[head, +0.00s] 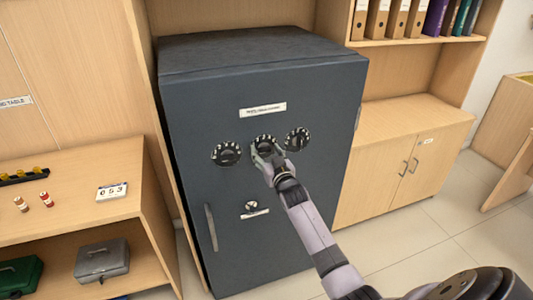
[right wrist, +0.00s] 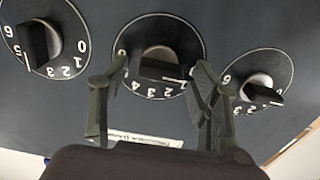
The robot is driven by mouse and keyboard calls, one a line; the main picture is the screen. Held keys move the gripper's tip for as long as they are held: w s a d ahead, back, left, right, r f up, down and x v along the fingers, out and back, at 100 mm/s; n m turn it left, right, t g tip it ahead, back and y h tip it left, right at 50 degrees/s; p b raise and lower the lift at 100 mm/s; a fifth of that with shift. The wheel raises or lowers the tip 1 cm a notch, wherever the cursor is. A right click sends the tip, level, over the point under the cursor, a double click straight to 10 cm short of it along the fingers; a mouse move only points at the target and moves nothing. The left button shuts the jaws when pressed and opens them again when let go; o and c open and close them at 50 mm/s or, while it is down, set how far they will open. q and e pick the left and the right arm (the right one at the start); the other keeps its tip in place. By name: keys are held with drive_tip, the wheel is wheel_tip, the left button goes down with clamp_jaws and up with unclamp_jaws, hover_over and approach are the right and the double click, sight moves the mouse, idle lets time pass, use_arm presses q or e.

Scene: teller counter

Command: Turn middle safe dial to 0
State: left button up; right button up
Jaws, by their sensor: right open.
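The dark grey safe (head: 230,215) stands upright with a row of dials on its door. The middle dial (head: 263,139) is partly covered by my right gripper (head: 266,153) in the head view. In the right wrist view the middle dial (right wrist: 158,48) has a black knob with a white pointer mark towards the lower right; some digits are hidden. My right gripper (right wrist: 160,70) is open, its fingers on either side of the knob. I cannot tell if they touch it. My left gripper is not in view.
The left dial (head: 226,153) and right dial (head: 297,138) sit close on both sides of the gripper. A wooden shelf (head: 70,222) and a cabinet (head: 400,180) flank the safe.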

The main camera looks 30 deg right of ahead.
drive_tip(key=v, duration=1.2)
